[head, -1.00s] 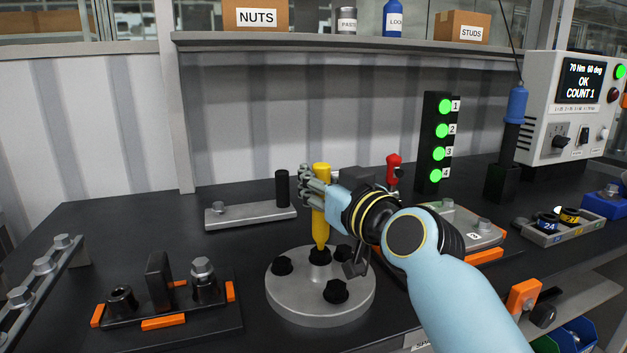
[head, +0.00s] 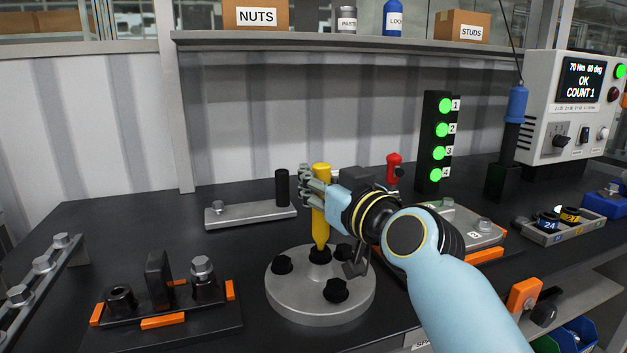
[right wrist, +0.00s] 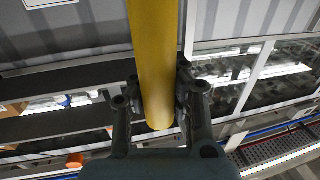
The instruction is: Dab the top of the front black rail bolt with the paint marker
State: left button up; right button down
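My right gripper (head: 318,190) is shut on the yellow paint marker (head: 321,232), which stands upright with its tip down. The marker also shows between the fingers in the right wrist view (right wrist: 152,60). Its tip is at the top of a black bolt (head: 319,256) at the back of a round grey disc (head: 300,306); I cannot tell whether they touch. Other black bolts on the disc are at the left (head: 282,265), the front (head: 337,290) and the right, partly behind the gripper. A rail (head: 30,278) at far left carries grey-looking bolts. My left gripper is not in view.
A black fixture (head: 158,280) with orange corners stands left of the disc. A grey bar (head: 250,215) with a black post lies behind. A lamp tower (head: 434,150) shows several green lights. A tray (head: 560,232) and the controller (head: 570,110) stand right. Dark table is bare at back left.

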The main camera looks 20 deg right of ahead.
notch_tip(320, 180, up, 4)
jog(key=p, duration=0.3)
dwell(0.3)
